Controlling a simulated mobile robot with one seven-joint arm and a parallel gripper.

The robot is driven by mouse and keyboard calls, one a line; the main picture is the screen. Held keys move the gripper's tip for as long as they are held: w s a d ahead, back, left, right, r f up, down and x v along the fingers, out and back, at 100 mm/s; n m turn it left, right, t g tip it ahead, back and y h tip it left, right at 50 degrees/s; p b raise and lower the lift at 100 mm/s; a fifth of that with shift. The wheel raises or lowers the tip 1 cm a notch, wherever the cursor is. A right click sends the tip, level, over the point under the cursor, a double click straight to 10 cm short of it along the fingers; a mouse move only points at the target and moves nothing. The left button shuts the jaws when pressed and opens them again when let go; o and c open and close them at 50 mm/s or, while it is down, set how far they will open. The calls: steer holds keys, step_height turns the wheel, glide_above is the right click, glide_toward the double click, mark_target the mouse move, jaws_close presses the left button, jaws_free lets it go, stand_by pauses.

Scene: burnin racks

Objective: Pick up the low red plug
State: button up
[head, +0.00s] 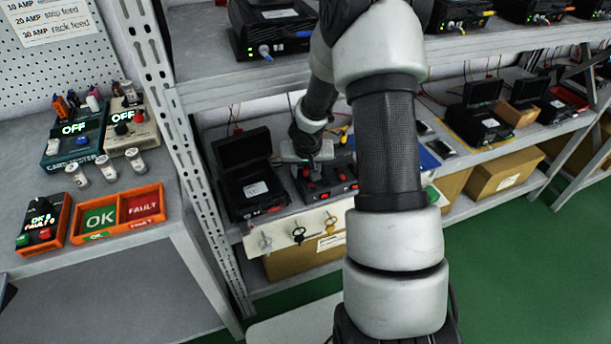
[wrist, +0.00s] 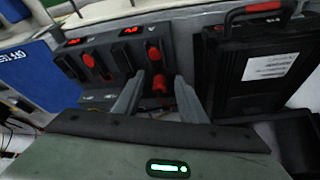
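A dark grey panel (head: 343,171) with red plugs stands on the middle shelf; my gripper and arm partly cover it in the head view. In the wrist view the panel (wrist: 110,45) has two red displays along its top and red plugs below. A lower red plug (wrist: 159,84) sits between the fingertips of my gripper (wrist: 159,80). Another red plug (wrist: 153,51) sits above it, and one more (wrist: 88,60) is to the left. My gripper is open, with a finger on each side of the lower plug and visible gaps.
An open black case (head: 247,175) stands beside the panel; its dark body (wrist: 255,65) is close on the right in the wrist view. Keys hang on a white strip (head: 297,228) below. The upper shelf (head: 270,72) is above my gripper.

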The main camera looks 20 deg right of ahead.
steer(key=c, duration=1)
steer(key=shift+o, duration=0.2)
steer(key=shift+r, duration=0.1)
